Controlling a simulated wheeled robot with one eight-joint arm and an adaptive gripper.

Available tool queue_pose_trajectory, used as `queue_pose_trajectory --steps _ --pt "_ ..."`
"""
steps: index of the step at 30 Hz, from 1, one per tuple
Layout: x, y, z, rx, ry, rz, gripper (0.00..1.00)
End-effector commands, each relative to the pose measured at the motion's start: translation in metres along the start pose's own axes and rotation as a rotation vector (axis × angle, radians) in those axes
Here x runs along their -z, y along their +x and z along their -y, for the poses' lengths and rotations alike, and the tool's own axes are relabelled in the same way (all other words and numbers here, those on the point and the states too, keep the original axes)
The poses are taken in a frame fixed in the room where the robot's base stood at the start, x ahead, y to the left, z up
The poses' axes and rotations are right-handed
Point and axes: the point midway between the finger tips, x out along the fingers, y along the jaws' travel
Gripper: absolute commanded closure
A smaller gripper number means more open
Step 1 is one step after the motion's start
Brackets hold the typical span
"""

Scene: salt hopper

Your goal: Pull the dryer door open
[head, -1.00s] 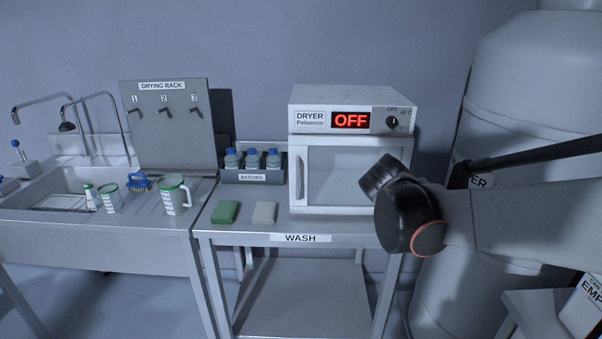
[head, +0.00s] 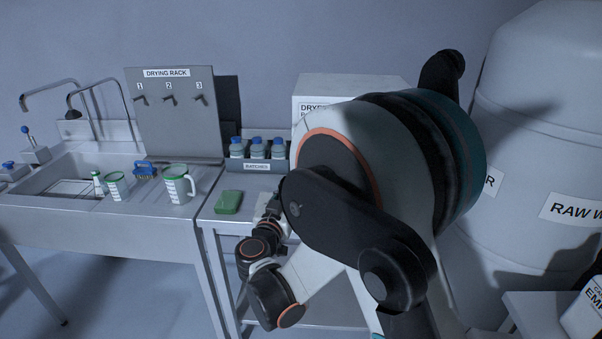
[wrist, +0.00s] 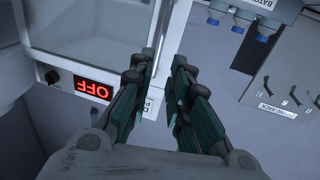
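The dryer (head: 345,85) stands on the wash table and is mostly hidden behind my arm in the head view. The wrist view shows it upside down, with the red OFF display (wrist: 93,88) and the dryer door (wrist: 85,48), a white frame around a window. The door looks shut. A pale upright bar, which looks like the door handle (wrist: 157,28), lies just beyond my fingertips. My gripper (wrist: 163,60) is open, with a gap between its fingers, near the handle side of the door. I cannot tell whether a finger touches the handle.
A rack of blue-capped batch bottles (head: 257,150) stands close beside the dryer. A green sponge (head: 228,201) lies at the table's left front. The sink counter (head: 150,225) with jugs and the drying rack (head: 175,115) is on the left. A large tank (head: 545,130) stands on the right.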

Motion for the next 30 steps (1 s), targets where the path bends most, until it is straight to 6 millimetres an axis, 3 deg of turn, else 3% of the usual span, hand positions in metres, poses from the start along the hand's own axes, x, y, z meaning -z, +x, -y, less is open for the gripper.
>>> queue_pose_trajectory --steps 9,15,21,30 --pt "-0.002 0.064 -0.002 -0.003 -0.001 0.001 0.83" --pt "-0.002 0.097 -0.001 -0.003 -0.001 0.001 0.83" --pt "-0.001 0.113 -0.001 -0.001 -0.001 0.002 0.83" --pt "0.000 0.116 -0.001 -0.001 -0.001 0.002 0.83"
